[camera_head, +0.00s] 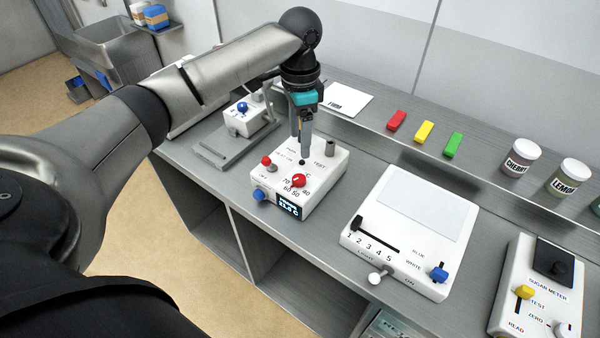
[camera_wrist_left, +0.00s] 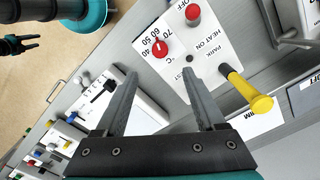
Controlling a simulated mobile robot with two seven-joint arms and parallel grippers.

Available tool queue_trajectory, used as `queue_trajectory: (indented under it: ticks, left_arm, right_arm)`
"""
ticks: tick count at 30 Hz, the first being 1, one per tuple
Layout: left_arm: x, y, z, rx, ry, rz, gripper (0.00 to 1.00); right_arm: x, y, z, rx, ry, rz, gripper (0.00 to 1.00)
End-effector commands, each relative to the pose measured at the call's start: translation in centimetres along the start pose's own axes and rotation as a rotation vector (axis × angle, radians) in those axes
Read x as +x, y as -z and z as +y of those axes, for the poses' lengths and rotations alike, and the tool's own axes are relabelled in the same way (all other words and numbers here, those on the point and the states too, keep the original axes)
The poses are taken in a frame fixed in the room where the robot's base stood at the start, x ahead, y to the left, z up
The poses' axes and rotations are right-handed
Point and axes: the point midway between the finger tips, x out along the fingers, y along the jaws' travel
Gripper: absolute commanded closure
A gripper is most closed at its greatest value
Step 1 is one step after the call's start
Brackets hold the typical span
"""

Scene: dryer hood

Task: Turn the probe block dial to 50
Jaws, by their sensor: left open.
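The probe block (camera_head: 318,168) is a white box on the bench with a red dial (camera_head: 298,181) ringed by numbers from 40 to 70. The dial also shows in the left wrist view (camera_wrist_left: 160,48); its exact setting is too small to read. A small dark display (camera_head: 288,206) is on the block's front, with its digits unclear. My left gripper (camera_head: 304,152) points down above the block, behind the dial, open and empty. In the left wrist view its fingers (camera_wrist_left: 160,74) are spread, with the dial beyond them. My right gripper (camera_wrist_left: 22,44) appears small and open at the left wrist view's edge.
A white light panel box (camera_head: 410,230) stands to the right. Red, yellow and green pieces (camera_head: 425,132) lie on the back ledge.

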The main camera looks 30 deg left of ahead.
Motion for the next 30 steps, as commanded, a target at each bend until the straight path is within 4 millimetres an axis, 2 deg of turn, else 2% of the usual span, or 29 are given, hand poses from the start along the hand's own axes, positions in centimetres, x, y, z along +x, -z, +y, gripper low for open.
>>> queue_trajectory:
  ticks: [1, 9, 15, 21, 30]
  left_arm:
    - [1.3, -0.1, 0.1, 0.0, -0.003, -0.004, 0.29]
    - [7.2, -0.1, 0.1, 0.0, 0.0, -0.004, 0.29]
    - [10.3, 0.0, 0.1, 0.001, 0.0, 0.0, 0.29]
    - [11.7, 0.0, 0.0, 0.001, 0.002, 0.0, 0.29]
    - [11.8, 0.0, 0.0, 0.002, 0.002, 0.0, 0.31]
  right_arm:
    - [0.1, -0.1, 0.0, 0.0, 0.0, -0.001, 0.5]
    - [0.4, -0.2, -0.1, 0.0, 0.001, -0.003, 0.5]
    - [0.7, -0.2, -0.1, 0.0, 0.001, -0.003, 0.5]
    - [0.8, -0.3, -0.1, -0.001, 0.001, -0.003, 0.5]
    - [0.8, -0.3, -0.1, -0.001, 0.002, -0.003, 0.5]
